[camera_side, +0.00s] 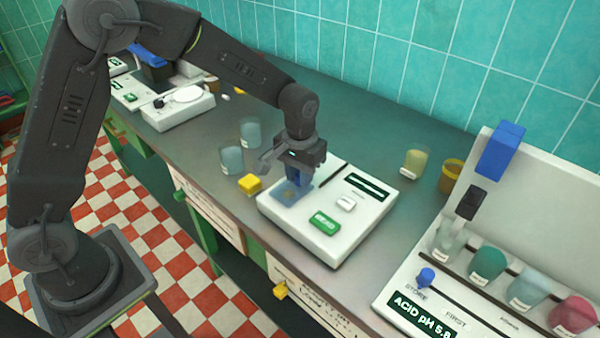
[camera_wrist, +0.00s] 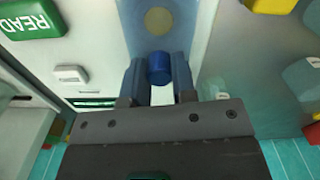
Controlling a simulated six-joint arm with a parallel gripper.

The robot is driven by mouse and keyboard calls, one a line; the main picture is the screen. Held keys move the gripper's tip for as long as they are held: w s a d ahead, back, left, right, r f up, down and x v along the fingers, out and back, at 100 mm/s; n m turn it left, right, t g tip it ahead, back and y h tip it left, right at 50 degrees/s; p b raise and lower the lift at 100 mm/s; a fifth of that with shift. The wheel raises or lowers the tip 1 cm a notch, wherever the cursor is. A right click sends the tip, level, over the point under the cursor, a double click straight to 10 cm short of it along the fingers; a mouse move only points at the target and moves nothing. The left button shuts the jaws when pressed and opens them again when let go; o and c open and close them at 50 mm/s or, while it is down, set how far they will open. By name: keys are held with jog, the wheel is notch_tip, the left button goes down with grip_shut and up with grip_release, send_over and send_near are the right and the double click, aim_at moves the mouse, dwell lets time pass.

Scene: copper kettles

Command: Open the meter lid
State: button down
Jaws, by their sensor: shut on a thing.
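The white meter (camera_side: 350,225) stands on the grey bench, with a dark display, a green READ button (camera_side: 324,222) and a small white button (camera_side: 345,203). Its translucent blue lid (camera_side: 283,197) appears to lie flat over the left part of the meter. The lid also shows in the wrist view (camera_wrist: 180,35), with a round yellowish spot visible through it. My gripper (camera_side: 296,181) is low over the lid. In the wrist view its two blue fingers are shut on the lid's round blue knob (camera_wrist: 160,68), one on each side.
A yellow block (camera_side: 250,184) and two bluish cups (camera_side: 231,159) stand left of the meter. A yellowish cup (camera_side: 415,163) and an amber jar (camera_side: 452,175) stand behind it to the right. A pH rack (camera_side: 440,305) with several coloured cups is at the right. The bench's front edge is close.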

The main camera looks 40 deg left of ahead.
aim_at(323, 168)
jog(key=w, duration=0.8)
jog(key=c, duration=0.9)
grip_release()
notch_tip(323, 168, up, 14)
jog(key=shift+f, duration=0.1)
